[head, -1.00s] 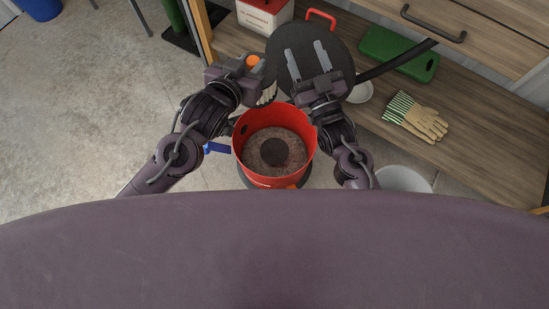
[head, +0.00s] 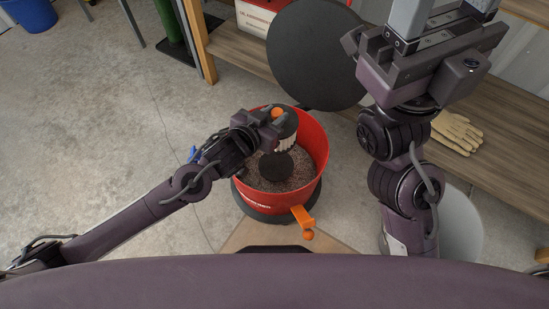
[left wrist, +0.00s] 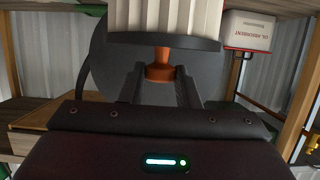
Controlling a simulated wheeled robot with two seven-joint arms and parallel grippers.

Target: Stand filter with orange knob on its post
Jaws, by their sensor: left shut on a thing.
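The filter (head: 289,143) has pale pleats, a dark end cap and an orange knob (head: 277,112). My left gripper (head: 272,120) is shut on the knob, holding the filter over the open red drum (head: 318,150). In the left wrist view the knob (left wrist: 159,66) sits between the fingers (left wrist: 159,85), with the pleats (left wrist: 165,16) beyond. A dark round piece (head: 276,167) shows inside the drum, just below the filter; I cannot tell whether they touch. The post is not clearly visible. My right gripper (head: 445,12) is open and empty at the upper right, its fingertips cut off.
A large dark disc (head: 318,55) stands behind the drum by the wooden shelf. An orange latch (head: 303,220) sticks out at the drum's front. Gloves (head: 455,132) lie on the shelf at right, and a white-red box (head: 258,17) stands behind.

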